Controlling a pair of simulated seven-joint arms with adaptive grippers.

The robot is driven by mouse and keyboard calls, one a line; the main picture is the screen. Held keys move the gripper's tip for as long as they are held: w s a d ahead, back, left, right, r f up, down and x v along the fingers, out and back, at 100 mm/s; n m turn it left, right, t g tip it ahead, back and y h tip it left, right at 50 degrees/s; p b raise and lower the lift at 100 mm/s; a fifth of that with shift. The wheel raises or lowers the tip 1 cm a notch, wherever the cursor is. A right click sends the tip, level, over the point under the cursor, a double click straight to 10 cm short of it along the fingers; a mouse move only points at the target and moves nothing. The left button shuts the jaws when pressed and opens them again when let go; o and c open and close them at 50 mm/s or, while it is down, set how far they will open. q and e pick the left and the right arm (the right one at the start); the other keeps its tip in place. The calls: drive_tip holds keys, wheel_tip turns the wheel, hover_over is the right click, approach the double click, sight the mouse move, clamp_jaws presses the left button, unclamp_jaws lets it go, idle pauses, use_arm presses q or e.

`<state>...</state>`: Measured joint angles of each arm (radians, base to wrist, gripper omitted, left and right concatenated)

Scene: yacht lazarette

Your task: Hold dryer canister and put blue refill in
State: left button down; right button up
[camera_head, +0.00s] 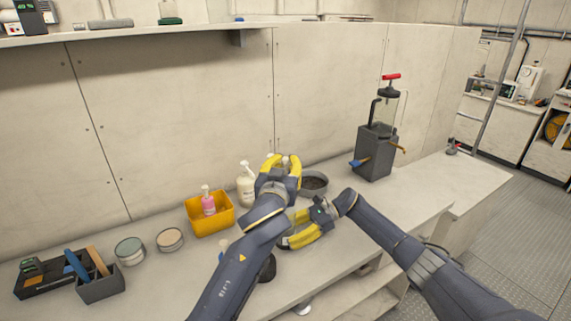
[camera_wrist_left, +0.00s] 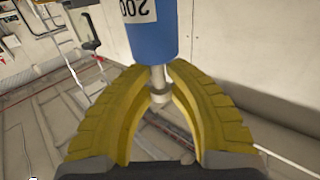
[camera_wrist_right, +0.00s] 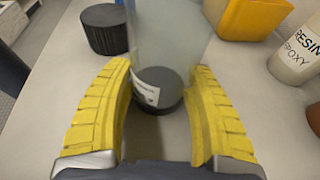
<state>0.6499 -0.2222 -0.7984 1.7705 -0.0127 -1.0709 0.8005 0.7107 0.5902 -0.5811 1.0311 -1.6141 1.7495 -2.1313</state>
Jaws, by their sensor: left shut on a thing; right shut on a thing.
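My left gripper (camera_head: 279,165) is raised above the bench. In the left wrist view its yellow fingers (camera_wrist_left: 160,84) are shut on the pale narrow stem of the blue refill (camera_wrist_left: 152,38), a blue cylinder with a white "200" label. The refill is hidden in the head view. My right gripper (camera_head: 288,241) is low over the bench, below the left one in the picture. In the right wrist view its fingers (camera_wrist_right: 160,88) are shut around the dryer canister (camera_wrist_right: 168,40), a clear cylinder with a dark base and small white label. The canister's top is out of that view.
A black ribbed cap (camera_wrist_right: 104,30) lies beside the canister. A yellow bin (camera_head: 211,217) with a pink bottle, a white bottle (camera_head: 246,184) and a round grey dish (camera_head: 314,184) stand behind. A grey pump unit (camera_head: 375,150) stands right. Tins (camera_head: 130,250) and a tool caddy (camera_head: 100,285) stand left.

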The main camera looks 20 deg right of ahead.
idle(0.5)
use_arm(q)
drive_tip(key=shift+w+f, duration=0.1)
drive_tip(key=shift+f, duration=1.45)
drive_tip(key=c, duration=1.7)
unclamp_jaws()
drive_tip(key=shift+r, duration=0.7)
drive_tip(key=r, duration=0.3)
drive_tip(key=a+r, duration=0.1)
drive_tip(key=shift+s+r, duration=0.15)
drive_tip(key=shift+s, duration=0.2)
drive_tip(key=a+r+y, duration=0.1)
drive_tip(key=a+r, duration=0.1)
drive_tip(key=a, duration=0.4)
drive_tip(key=shift+w+a+n+t, duration=0.2)
drive_tip(key=shift+n+t, duration=0.1)
drive_tip(key=shift+n, duration=0.1)
